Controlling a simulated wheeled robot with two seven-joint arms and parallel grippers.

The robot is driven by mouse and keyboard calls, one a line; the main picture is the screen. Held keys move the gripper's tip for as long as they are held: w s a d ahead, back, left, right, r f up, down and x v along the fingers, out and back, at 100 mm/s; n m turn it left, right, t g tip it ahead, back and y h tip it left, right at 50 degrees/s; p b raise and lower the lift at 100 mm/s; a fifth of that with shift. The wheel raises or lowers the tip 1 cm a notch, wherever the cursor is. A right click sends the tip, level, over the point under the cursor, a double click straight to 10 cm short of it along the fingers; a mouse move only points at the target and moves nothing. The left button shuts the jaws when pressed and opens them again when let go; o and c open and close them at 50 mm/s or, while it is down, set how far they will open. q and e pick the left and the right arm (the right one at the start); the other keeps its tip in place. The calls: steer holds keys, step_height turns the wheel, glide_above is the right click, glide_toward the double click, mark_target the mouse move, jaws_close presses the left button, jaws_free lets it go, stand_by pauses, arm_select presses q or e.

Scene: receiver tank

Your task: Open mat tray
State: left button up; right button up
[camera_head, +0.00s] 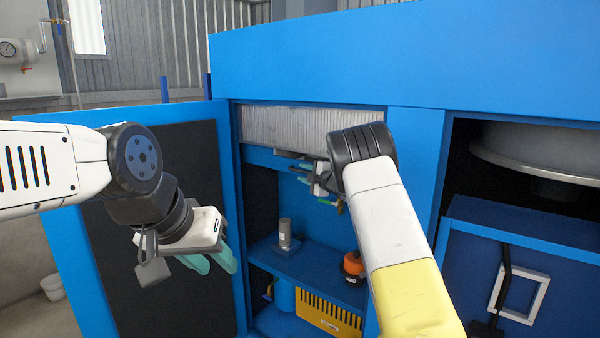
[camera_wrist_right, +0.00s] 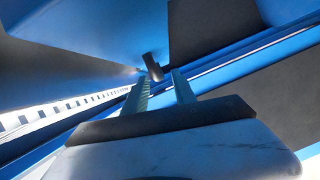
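A white pleated filter mat (camera_head: 300,125) sits in the upper opening of the blue cabinet, with a blue tray front or ledge (camera_head: 262,158) below it. My right gripper (camera_head: 332,203) is at this ledge, partly hidden behind my own right forearm. In the right wrist view its two teal fingers (camera_wrist_right: 162,88) are apart. A small dark knob or peg (camera_wrist_right: 153,68) shows just beyond and between the fingertips; I cannot tell whether they touch it. My left gripper (camera_head: 212,262) hangs in front of the open door, its fingers apart and empty.
The open cabinet door (camera_head: 75,245) stands on the left. A shelf (camera_head: 310,262) below holds a grey metal cylinder (camera_head: 286,235) and an orange-black part (camera_head: 354,266). A yellow slotted box (camera_head: 325,314) is beneath. A blue post (camera_head: 412,160) rises to the right.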

mark_target(302, 171)
steer(key=shift+x, duration=1.65)
jaws_close()
